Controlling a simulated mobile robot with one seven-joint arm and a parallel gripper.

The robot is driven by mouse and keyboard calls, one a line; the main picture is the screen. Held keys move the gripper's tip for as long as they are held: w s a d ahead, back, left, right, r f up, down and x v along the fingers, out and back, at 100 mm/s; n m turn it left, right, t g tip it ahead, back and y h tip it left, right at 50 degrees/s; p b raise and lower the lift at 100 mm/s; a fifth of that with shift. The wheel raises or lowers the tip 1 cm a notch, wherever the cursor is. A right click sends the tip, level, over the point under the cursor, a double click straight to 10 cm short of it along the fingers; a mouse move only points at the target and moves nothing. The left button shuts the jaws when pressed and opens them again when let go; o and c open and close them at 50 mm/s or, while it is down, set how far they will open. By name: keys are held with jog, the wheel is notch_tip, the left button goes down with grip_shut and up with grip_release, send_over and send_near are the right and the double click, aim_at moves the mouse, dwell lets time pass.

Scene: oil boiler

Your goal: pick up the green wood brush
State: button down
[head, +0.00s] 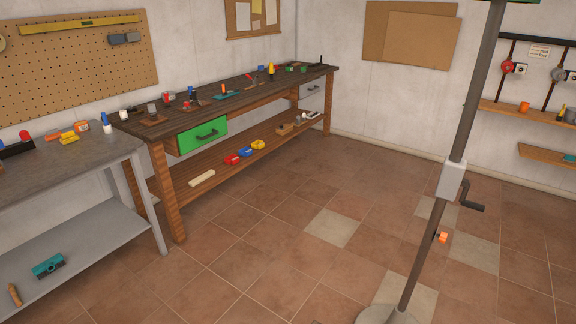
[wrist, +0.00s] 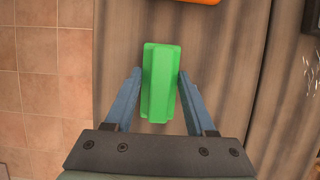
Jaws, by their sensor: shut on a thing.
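A green block-like piece, taken as the green wood brush (wrist: 160,75), lies lengthwise between the fingers of my gripper (wrist: 160,77) in the wrist view. The two blue-grey fingertips close on its long sides, and the gripper is shut on it. No bristles show from above. A brown wooden surface is behind it; I cannot tell whether the brush rests on that or is just above it. My gripper does not show in the head view.
An orange thing (wrist: 196,1) lies just beyond the brush. Tiled floor (wrist: 35,75) is at left. In the head view, a wooden workbench (head: 190,110) holds several tools, and a stand with a crank (head: 455,180) rises at right. The middle floor is clear.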

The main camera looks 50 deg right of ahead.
notch_tip(320, 180, up, 10)
jog(key=shift+p, duration=0.4)
jog(key=c, duration=0.8)
grip_release()
jog(key=c, duration=0.6)
